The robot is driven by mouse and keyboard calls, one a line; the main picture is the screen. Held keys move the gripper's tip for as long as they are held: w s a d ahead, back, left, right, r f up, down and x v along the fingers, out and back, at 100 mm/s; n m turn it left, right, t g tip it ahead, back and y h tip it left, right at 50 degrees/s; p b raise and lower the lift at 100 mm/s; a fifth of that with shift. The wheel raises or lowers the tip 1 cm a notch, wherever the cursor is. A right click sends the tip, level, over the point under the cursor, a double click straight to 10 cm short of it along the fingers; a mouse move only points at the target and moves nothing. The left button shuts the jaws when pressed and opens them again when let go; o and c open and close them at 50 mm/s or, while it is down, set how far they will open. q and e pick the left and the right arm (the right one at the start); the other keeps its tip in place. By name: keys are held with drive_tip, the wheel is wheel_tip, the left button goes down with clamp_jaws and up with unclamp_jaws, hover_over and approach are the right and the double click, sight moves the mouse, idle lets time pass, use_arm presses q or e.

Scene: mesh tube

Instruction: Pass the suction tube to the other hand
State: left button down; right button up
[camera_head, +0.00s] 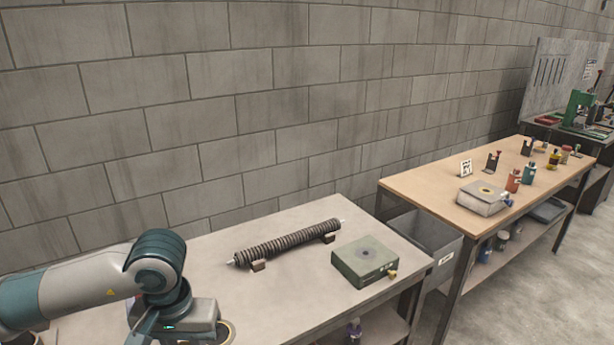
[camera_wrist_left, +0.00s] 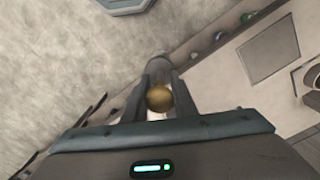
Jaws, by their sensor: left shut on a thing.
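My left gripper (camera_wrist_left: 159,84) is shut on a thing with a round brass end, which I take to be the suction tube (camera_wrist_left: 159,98). The brass end faces the wrist camera between the two fingers; the rest of it is mostly hidden. In the head view my left arm comes in at the lower left over the near table, and its fingertips are not clearly seen. A dark ribbed mesh tube (camera_head: 285,243) lies across two small brown blocks on the table, apart from the gripper. My right gripper is in neither view.
A green box (camera_head: 365,262) with a round top hole stands right of the ribbed tube on the grey table (camera_head: 310,296). A pale round rim (camera_head: 227,331) shows beside my gripper. A grey bin (camera_head: 425,240) and a wooden bench (camera_head: 420,190) stand to the right.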

use_arm(q)
drive_tip(key=shift+s+f, duration=0.1)
drive_tip(key=shift+s, duration=0.1)
drive_tip(key=shift+w+d, duration=0.1)
drive_tip(key=shift+d, duration=0.05)
idle(0.4)
drive_tip(key=w+d+r+m, duration=0.4)
drive_tip(key=d+r, duration=0.1)
drive_tip(key=d, duration=0.3)
drive_tip(key=w+d+r+m, duration=0.4)
drive_tip(key=w+d+r, duration=0.1)
drive_tip(key=d, duration=0.4)
drive_tip(key=shift+r, duration=0.1)
